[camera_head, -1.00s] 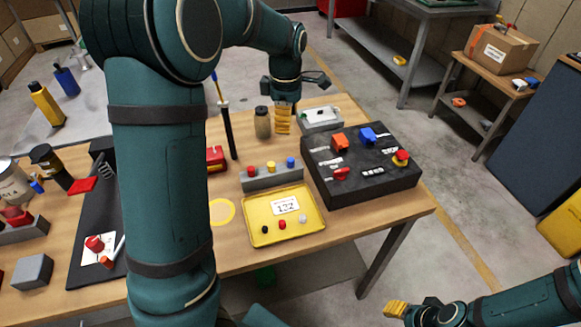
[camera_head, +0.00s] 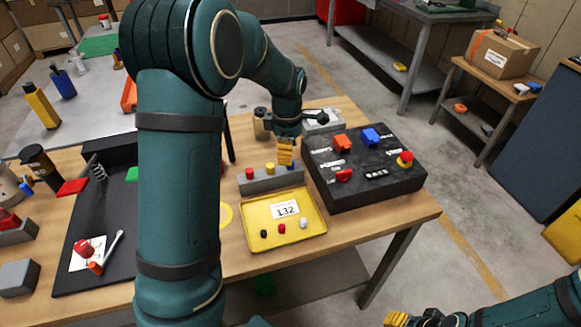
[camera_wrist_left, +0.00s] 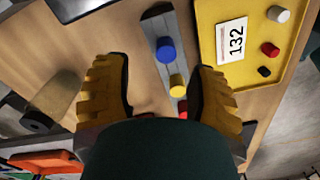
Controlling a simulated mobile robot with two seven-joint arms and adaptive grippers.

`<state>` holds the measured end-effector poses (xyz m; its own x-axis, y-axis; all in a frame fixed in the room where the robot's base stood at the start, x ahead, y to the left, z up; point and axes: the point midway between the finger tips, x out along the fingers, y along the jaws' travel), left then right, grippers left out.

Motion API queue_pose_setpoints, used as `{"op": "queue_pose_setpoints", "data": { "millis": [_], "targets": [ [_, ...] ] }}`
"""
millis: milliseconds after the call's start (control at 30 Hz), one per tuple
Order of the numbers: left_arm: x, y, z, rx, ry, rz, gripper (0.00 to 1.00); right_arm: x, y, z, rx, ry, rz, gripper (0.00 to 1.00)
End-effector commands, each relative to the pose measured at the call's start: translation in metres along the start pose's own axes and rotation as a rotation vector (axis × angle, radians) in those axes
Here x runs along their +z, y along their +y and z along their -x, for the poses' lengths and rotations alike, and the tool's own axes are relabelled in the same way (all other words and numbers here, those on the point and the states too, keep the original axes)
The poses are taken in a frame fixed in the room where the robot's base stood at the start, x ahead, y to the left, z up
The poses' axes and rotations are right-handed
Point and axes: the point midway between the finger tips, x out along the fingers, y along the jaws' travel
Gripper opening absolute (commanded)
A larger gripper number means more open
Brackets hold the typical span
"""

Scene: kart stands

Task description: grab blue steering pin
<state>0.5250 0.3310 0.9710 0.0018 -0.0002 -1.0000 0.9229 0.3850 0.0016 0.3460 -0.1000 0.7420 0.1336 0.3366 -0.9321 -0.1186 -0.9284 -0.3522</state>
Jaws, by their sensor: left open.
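A grey rack (camera_head: 258,185) on the wooden table holds a red pin (camera_head: 249,173), a yellow pin (camera_head: 270,168) and a blue pin, which shows clearly in the left wrist view (camera_wrist_left: 165,48). In the head view my left gripper (camera_head: 286,152) is over the rack's right end and covers most of the blue pin. In the wrist view the open yellow fingers of the left gripper (camera_wrist_left: 158,72) lie either side of the pin row, with nothing held. My right gripper (camera_head: 396,319) is at the bottom edge, partly cut off, far from the rack.
A yellow tray (camera_head: 254,242) with a 132 label and small pegs sits in front of the rack. A black control box (camera_head: 370,192) stands to the right. A tan cylinder (camera_head: 260,125) and a grey-and-white box (camera_head: 322,120) are behind. A black mat (camera_head: 75,278) lies left.

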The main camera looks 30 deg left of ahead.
Motion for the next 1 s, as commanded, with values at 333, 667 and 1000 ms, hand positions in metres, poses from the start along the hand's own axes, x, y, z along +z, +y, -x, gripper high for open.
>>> {"op": "queue_pose_setpoints", "data": {
  "millis": [333,667,1000],
  "targets": [
    [0.008,-0.006,-0.044,-0.002,0.001,-0.001,0.57,-0.002,0.006,-0.015,0.000,0.007,0.001,0.47],
    [0.009,-0.006,-0.043,-0.001,0.001,-0.001,0.17,-0.002,0.005,-0.014,0.000,0.007,0.001,0.47],
    [0.009,-0.006,-0.043,-0.001,0.001,-0.001,0.00,-0.002,0.005,-0.014,0.000,0.007,0.001,0.47]
  ]
}}
